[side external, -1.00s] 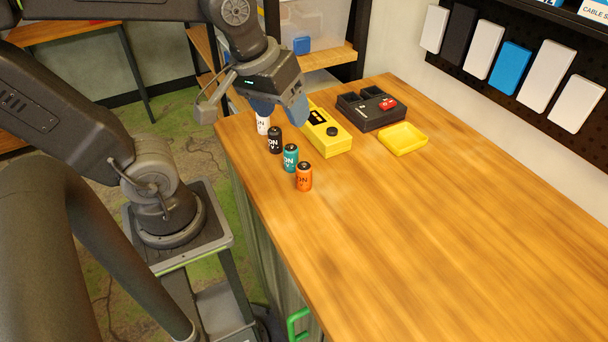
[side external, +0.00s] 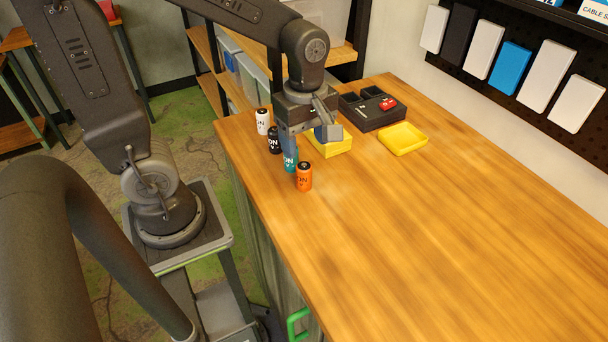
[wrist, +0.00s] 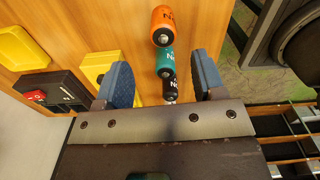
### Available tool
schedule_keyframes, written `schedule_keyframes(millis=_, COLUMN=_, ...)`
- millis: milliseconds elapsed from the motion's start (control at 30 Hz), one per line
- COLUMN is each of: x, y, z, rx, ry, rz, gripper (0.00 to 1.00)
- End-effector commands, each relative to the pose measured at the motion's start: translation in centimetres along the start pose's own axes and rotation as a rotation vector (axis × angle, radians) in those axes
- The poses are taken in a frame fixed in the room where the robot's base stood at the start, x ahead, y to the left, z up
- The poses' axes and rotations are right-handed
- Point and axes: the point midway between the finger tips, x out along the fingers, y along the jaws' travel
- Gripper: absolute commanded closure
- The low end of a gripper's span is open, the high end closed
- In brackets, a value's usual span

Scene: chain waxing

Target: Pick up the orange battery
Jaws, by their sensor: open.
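The orange battery (side external: 304,177) stands upright on the wooden table near its left edge, at the near end of a row of batteries. In the wrist view the orange battery (wrist: 163,26) is at the top, beyond the fingertips. My gripper (side external: 306,138) is above the row, behind the orange battery, with nothing between its fingers. In the wrist view its two blue fingers (wrist: 163,75) are apart. The teal battery (side external: 290,160), partly covered by my gripper in the side view, stands next to the orange one.
A black battery (side external: 274,140) and a white battery (side external: 262,121) stand farther back in the row. A yellow device (side external: 333,147), a black case (side external: 372,112) and a yellow tray (side external: 403,139) lie to the right. The near table (side external: 420,240) is clear.

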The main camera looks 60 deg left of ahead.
Motion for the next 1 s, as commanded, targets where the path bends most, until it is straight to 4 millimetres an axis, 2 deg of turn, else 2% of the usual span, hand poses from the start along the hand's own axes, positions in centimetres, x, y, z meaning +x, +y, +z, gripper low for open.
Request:
schedule_keyframes(millis=100, x=1.5, y=0.0, z=0.0, rx=0.001, ry=0.0, rz=-0.002, gripper=0.37)
schedule_keyframes(millis=333, x=3.2, y=-0.2, z=0.1, rx=0.002, ry=0.0, rz=-0.002, gripper=0.37)
schedule_keyframes(millis=600, x=6.9, y=-0.5, z=0.3, rx=0.003, ry=0.0, rz=-0.002, gripper=0.37)
schedule_keyframes(millis=900, x=7.4, y=-0.5, z=0.3, rx=0.002, ry=0.0, rz=0.002, gripper=0.37)
schedule_keyframes(millis=1000, x=7.4, y=-0.5, z=0.3, rx=0.002, ry=0.0, rz=0.002, gripper=0.46)
